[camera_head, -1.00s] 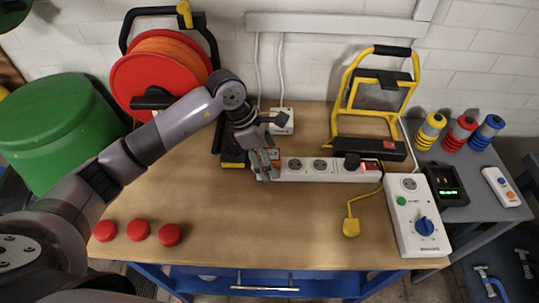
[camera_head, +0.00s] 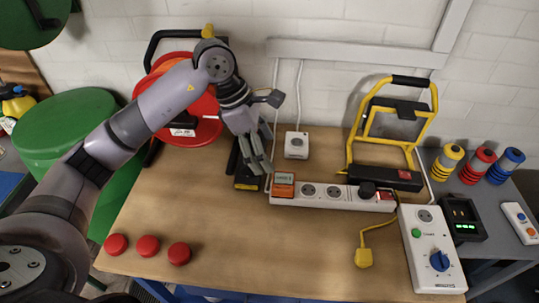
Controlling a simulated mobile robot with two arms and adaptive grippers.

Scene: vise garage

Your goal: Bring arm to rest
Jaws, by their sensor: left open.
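My left arm reaches in from the left over the workbench (camera_head: 230,235). Its gripper (camera_head: 262,168) is open and empty, pointing down just above and left of the white power strip (camera_head: 325,195). An orange device with a small display (camera_head: 283,185) sits at the strip's left end, close to the fingertips; whether they touch it I cannot tell. A black and yellow item (camera_head: 246,182) stands behind the gripper, partly hidden. My right gripper is not in view.
A red cable reel (camera_head: 190,110) stands behind my arm. A yellow-framed work lamp (camera_head: 385,175) stands at the back right. A white control box (camera_head: 432,250) and a yellow plug (camera_head: 363,257) lie right. Three red buttons (camera_head: 147,246) lie front left. The front middle is clear.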

